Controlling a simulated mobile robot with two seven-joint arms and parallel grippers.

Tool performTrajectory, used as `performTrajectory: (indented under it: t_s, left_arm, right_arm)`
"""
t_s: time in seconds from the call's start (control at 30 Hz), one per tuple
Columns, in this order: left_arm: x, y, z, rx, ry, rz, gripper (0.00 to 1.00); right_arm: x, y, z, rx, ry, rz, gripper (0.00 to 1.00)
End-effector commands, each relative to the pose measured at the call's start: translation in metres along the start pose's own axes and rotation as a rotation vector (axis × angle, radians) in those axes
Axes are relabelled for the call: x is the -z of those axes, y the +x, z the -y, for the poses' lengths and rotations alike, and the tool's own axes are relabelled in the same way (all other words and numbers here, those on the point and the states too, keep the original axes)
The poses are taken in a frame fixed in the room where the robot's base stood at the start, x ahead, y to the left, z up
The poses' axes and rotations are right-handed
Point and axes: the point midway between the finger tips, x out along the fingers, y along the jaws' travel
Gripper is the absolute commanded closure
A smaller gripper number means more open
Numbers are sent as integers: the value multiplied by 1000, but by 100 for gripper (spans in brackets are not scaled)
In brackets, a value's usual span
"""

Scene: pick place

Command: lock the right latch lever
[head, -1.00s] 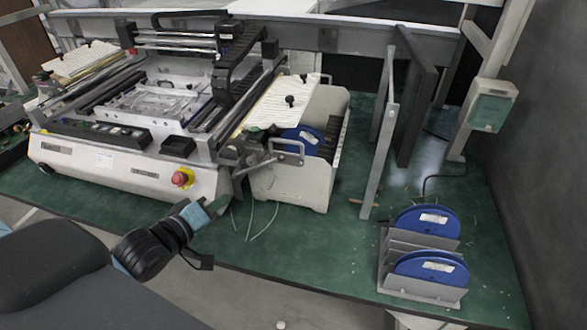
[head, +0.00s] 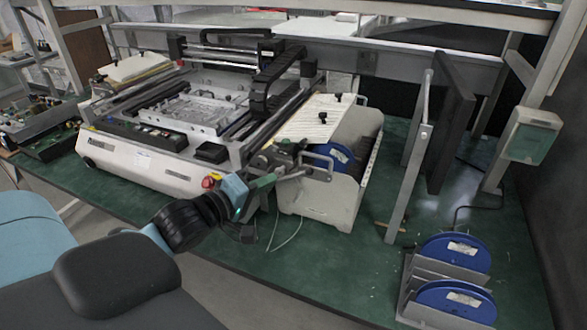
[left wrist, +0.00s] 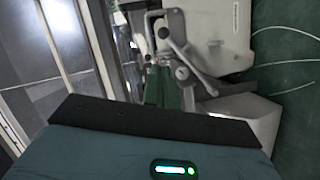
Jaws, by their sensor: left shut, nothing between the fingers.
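The grey metal latch lever (head: 287,160) is at the front right corner of the white machine (head: 140,160), beside the feeder box. In the left wrist view, a grey lever arm with a round end (left wrist: 182,52) slants across the upper middle. My left gripper (head: 264,182) is in front of and just below the latch, shut, with nothing held. Its fingers point toward the latch area; I cannot tell whether they touch it. The fingertips are hard to make out against the dark parts. My right gripper is not in view.
A white feeder box (head: 318,205) with a blue reel (head: 341,157) stands right of the latch. A red stop button (head: 210,181) sits left of the gripper. A rack with blue reels (head: 455,252) stands at front right. Green bench (head: 340,258) is mostly clear between them.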

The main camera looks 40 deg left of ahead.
Motion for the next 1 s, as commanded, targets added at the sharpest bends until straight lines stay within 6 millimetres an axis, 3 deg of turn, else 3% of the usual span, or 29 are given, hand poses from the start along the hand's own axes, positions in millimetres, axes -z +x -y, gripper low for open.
performTrajectory:
  t_s: [0.6,1.0]
  left_arm:
    - [0,79,-1,0,1,0,100]
    - [0,89,0,1,2,0,100]
  right_arm:
    - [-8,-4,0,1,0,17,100]
    - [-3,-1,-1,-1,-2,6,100]
